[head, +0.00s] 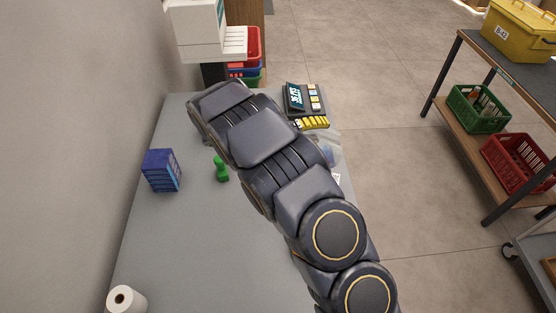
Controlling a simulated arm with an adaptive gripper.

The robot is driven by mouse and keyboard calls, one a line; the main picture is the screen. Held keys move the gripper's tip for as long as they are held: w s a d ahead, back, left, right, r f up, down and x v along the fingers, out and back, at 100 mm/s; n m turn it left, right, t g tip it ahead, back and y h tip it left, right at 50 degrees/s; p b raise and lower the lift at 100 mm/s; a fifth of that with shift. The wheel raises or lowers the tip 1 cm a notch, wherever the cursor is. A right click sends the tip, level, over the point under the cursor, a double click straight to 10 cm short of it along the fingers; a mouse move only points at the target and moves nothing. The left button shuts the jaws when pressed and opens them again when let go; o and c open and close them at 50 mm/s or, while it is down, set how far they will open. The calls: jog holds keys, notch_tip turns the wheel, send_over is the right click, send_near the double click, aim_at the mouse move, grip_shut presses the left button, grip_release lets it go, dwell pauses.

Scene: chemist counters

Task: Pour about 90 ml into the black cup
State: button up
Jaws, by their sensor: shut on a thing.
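My dark arm crosses the counter (180,240) from the lower right to the upper left and blocks much of the view. My gripper and whatever it holds are hidden behind the arm. I see no black cup; it may also be hidden there. A clear, pale thing (332,149) shows partly past the right side of the arm, near the counter's right edge. I cannot tell what it is or whether it holds liquid.
A blue box (161,170), a small green object (221,169) and a white paper roll (125,300) stand on the counter. A payment terminal (295,96) and a yellow row of items (312,123) are at the far right.

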aim_at(333, 130)
jog(key=shift+d+r+m+y, duration=0.2)
jog(key=shift+d+r+y, duration=0.2)
jog(key=shift+d+y, duration=0.15)
jog(key=shift+d+r+m+y, duration=0.2)
jog(key=shift+d+r+y, duration=0.15)
jog(key=shift+d+y, duration=0.2)
jog(key=shift+d+f+g+y, duration=0.3)
jog(key=shift+d+f+y, duration=0.4)
jog(key=shift+y, duration=0.3)
jog(key=shift+d+m+y, duration=0.25)
jog(key=shift+m+y, duration=0.05)
jog(key=shift+y, duration=0.3)
jog(key=shift+d, duration=0.1)
jog(key=shift+d+y, duration=0.5)
jog(key=shift+d, duration=0.1)
jog(key=d+y, duration=0.1)
jog(key=d+f+y, duration=0.1)
jog(key=d, duration=0.1)
jog(key=shift+s+d+f+m+y, duration=0.1)
jog(key=shift+f+m+y, duration=0.2)
jog(key=shift+m+y, duration=0.1)
jog(key=d+f+y, duration=0.1)
jog(key=d+f+y+p, duration=0.1)
jog(key=y, duration=0.1)
jog(key=shift+d+f+m, duration=0.15)
jog(key=shift+d+m, duration=0.15)
jog(key=shift+d, duration=0.05)
